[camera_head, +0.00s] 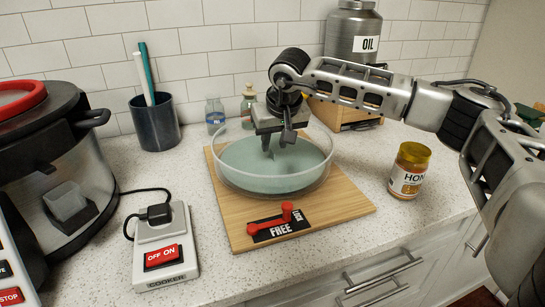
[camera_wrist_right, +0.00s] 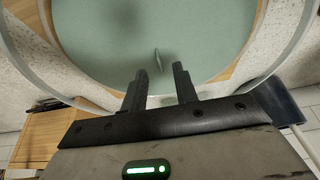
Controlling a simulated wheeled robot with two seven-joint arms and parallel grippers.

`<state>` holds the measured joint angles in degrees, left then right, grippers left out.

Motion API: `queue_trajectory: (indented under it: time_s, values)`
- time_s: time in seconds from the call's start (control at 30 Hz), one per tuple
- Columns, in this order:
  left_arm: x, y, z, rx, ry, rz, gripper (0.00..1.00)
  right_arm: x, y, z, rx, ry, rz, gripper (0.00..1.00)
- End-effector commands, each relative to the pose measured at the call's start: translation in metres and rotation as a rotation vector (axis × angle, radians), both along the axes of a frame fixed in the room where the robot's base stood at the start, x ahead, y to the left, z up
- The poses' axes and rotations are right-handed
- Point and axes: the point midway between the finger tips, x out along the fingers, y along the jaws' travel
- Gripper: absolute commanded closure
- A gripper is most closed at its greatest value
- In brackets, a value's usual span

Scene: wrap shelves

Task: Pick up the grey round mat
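The round mat (camera_head: 262,172) looks grey-green and lies flat inside a clear round glass dish (camera_head: 322,172). In the right wrist view the mat (camera_wrist_right: 110,42) fills the upper middle, with a small upright tab (camera_wrist_right: 158,60) on it. My right gripper (camera_head: 277,143) points down into the dish from above. In the right wrist view its two fingers (camera_wrist_right: 160,88) are apart with nothing between them. The tab shows beyond the fingertips, in line with the gap. Contact is not visible. My left gripper is not in view.
The dish stands on a wooden board (camera_head: 352,205) with a red-handled "FREE" lock (camera_head: 280,225). A cooker switch (camera_head: 165,250), dark cup (camera_head: 155,125), honey jar (camera_head: 409,172), small bottles (camera_head: 215,115), oil canister (camera_head: 352,35) and large pot (camera_head: 70,165) surround it.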

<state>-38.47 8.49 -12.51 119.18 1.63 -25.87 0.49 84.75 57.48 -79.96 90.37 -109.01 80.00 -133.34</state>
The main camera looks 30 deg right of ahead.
Motion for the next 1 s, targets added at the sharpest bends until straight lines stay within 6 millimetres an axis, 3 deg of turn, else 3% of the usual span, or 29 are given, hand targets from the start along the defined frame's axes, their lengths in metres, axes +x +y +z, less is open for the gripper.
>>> queue_trajectory:
  time_s: [0.2,0.43,0.53,0.57,1.0]
  values:
    - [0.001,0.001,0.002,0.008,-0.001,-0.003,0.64,0.009,-0.002,-0.023,-0.001,0.001,0.001,0.71]
    - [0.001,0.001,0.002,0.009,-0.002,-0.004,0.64,0.01,-0.003,-0.024,0.0,-0.001,0.0,0.71]
    - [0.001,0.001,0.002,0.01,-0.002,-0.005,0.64,0.01,-0.003,-0.024,0.0,-0.001,0.0,0.96]
    - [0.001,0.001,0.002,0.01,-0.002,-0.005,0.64,0.01,-0.003,-0.024,0.0,-0.001,0.0,1.0]
    - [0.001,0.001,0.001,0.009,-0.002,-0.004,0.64,0.011,-0.003,-0.015,0.001,-0.004,-0.001,1.0]
